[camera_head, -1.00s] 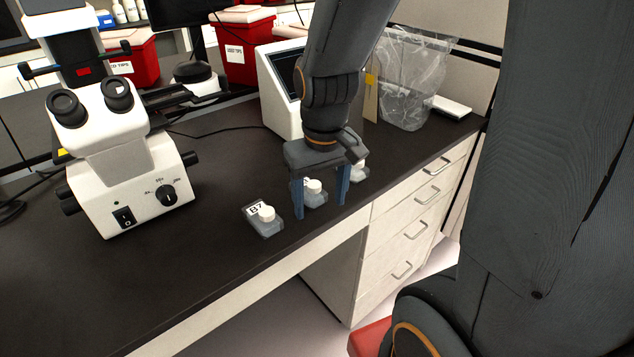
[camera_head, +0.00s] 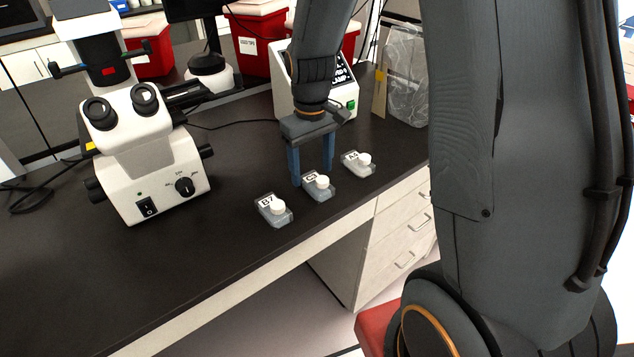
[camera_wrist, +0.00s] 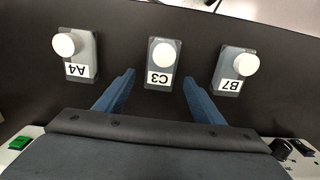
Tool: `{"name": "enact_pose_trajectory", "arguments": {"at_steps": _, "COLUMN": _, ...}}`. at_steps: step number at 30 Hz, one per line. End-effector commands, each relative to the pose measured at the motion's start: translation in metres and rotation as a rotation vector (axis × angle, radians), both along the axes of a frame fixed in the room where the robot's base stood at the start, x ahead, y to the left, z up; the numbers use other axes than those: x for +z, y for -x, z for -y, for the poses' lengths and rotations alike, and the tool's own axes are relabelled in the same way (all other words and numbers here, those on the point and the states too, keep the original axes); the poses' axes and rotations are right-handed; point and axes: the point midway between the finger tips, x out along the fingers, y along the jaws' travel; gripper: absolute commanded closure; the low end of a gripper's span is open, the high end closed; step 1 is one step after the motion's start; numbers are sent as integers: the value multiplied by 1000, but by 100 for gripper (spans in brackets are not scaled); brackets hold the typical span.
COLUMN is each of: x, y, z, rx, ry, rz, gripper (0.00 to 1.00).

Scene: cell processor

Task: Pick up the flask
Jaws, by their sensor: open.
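In the head view the B7 flask (camera_head: 273,211) is on the left, the C3 flask (camera_head: 319,187) in the middle and the A4 flask (camera_head: 357,165) on the right. The wrist view shows the A4 flask (camera_wrist: 80,55), the C3 flask (camera_wrist: 161,62) and the B7 flask (camera_wrist: 231,72). My gripper (camera_head: 312,177) is open and empty, with its blue fingers pointing down just behind the C3 flask. In the wrist view its fingertips (camera_wrist: 158,76) lie either side of C3's labelled end.
A white microscope (camera_head: 145,165) stands at the left. A white device (camera_head: 285,88) stands behind my gripper, with a clear bag (camera_head: 407,80) to its right. Red bins (camera_head: 252,40) are at the back. The dark bench top (camera_head: 130,270) is clear at the front left.

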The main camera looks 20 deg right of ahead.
Motion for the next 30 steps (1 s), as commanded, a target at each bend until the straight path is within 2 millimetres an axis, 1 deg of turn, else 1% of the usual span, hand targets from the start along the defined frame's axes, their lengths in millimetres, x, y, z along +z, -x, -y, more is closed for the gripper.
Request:
{"name": "enact_pose_trajectory", "arguments": {"at_steps": 3, "x": -12, "y": 1, "z": 0, "rx": 0, "ry": 0, "rz": -2, "gripper": 38}}
{"name": "enact_pose_trajectory", "arguments": {"at_steps": 6, "x": -17, "y": 1, "z": 0, "rx": 0, "ry": 0, "rz": -1, "gripper": 38}}
{"name": "enact_pose_trajectory", "arguments": {"at_steps": 13, "x": -18, "y": 1, "z": 0, "rx": -1, "ry": 0, "rz": 0, "gripper": 38}}
{"name": "enact_pose_trajectory", "arguments": {"at_steps": 14, "x": -18, "y": 1, "z": 0, "rx": -1, "ry": 0, "rz": 0, "gripper": 39}}
{"name": "enact_pose_trajectory", "arguments": {"at_steps": 21, "x": -18, "y": 1, "z": 0, "rx": -1, "ry": 0, "rz": 0, "gripper": 80}}
{"name": "enact_pose_trajectory", "arguments": {"at_steps": 22, "x": -18, "y": 1, "z": 0, "rx": -1, "ry": 0, "rz": 0, "gripper": 82}}
{"name": "enact_pose_trajectory", "arguments": {"at_steps": 30, "x": -16, "y": 0, "z": 0, "rx": -1, "ry": 0, "rz": 1, "gripper": 82}}
